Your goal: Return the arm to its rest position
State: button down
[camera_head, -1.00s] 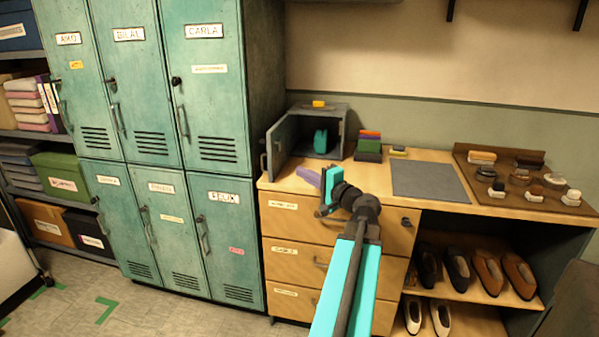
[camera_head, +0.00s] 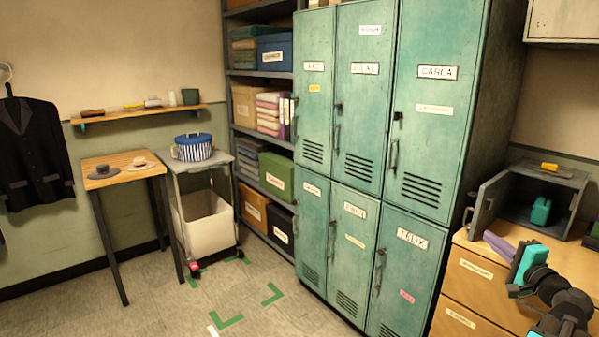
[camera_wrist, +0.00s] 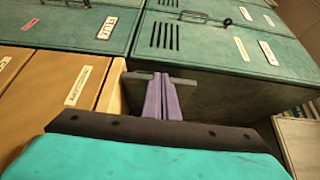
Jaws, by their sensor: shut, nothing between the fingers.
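My gripper (camera_head: 498,244) is at the lower right of the head view, with its purple fingers together and nothing between them. In the picture it overlaps the area just below the open door of a small grey box on the wooden drawer cabinet (camera_head: 475,285). My teal and black arm runs out of the lower right corner. In the wrist view the closed purple fingers (camera_wrist: 164,98) point toward the green lockers (camera_wrist: 215,45); I cannot tell the gap to them.
The grey box (camera_head: 487,207) stands open with a teal object (camera_head: 541,211) inside and a yellow item (camera_head: 549,166) on top. Shelves (camera_head: 262,133), a cart with a striped tub (camera_head: 193,152) and a small table (camera_head: 125,172) stand left.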

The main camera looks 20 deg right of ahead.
jog(key=w+a+f+n+g+y+p, duration=0.15)
jog(key=w+a+f+y, duration=0.25)
jog(key=w+a+f, duration=0.6)
jog(key=w+a+f+n+y, duration=0.25)
jog(key=w+a+f, duration=0.25)
jog(key=w+a, duration=0.55)
jog(key=a+f+n+g+y+p, duration=0.1)
jog(key=a+f+n+g+y, duration=0.15)
jog(key=a+f, duration=0.85)
jog(key=a+f+n+g+y, duration=0.1)
jog(key=a+f+g+y, duration=0.45)
jog(key=a, duration=0.95)
jog(key=s+a+f+n+g+h+p, duration=0.25)
jog(key=s+a+f+n+g, duration=0.5)
jog(key=s+a+f, duration=1.3)
jog(key=s+f+n+g+h, duration=0.1)
jog(key=s+f+g+h, duration=0.1)
jog(key=s+f+g, duration=0.3)
jog(key=s+d+f+n+h, duration=0.2)
jog(key=s+d+n+h, duration=0.2)
jog(key=s+d, duration=0.5)
jog(key=shift+s+n+g+h, duration=0.4)
jog(key=shift+s+h, duration=0.4)
jog(key=shift+s, duration=0.2)
